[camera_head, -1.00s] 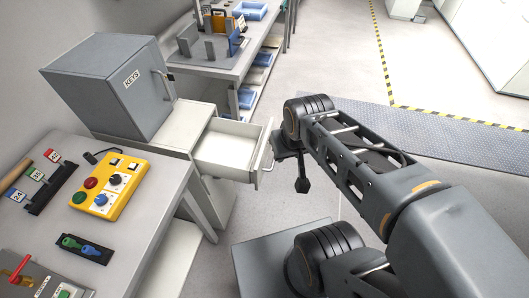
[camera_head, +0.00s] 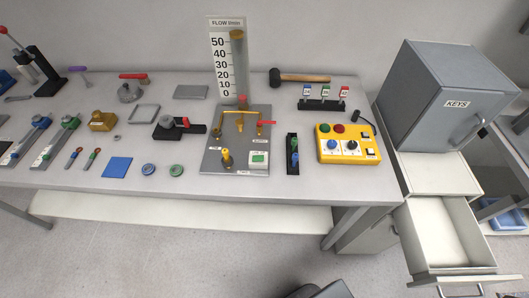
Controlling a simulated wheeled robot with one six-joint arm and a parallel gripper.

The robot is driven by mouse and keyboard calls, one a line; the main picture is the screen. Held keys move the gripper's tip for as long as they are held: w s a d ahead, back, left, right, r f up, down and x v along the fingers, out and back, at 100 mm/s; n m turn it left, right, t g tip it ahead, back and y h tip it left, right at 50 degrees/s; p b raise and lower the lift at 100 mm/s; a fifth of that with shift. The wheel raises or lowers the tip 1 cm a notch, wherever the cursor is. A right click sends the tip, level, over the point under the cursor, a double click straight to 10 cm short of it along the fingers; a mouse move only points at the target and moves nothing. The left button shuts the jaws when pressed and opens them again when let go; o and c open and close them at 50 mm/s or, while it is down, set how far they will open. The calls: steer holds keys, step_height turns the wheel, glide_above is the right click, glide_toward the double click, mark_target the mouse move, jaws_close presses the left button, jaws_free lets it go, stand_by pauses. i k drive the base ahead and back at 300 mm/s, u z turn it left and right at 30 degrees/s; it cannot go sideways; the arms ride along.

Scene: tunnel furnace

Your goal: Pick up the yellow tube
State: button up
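No loose object is clearly a yellow tube. On the grey flow panel (camera_head: 210,162) on the bench, a brass-yellow bent pipe (camera_head: 241,113) stands like a frame, with red valve handles at its right and top. A short yellow upright fitting (camera_head: 226,155) is at the panel's lower left. Behind the panel, a tall clear tube (camera_head: 238,70) with a brass-coloured cap stands at the flow scale (camera_head: 219,62). I cannot tell which one is the yellow tube. My gripper is out of view; only dark parts of my arm show at the bottom edge.
A grey KEYS cabinet (camera_head: 420,85) stands right, above an open, empty drawer (camera_head: 447,233). Floor is clear in front.

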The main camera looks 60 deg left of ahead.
mark_target(225, 151)
steer(key=u, duration=1.35)
steer(key=i, duration=0.45)
steer(key=u, duration=3.65)
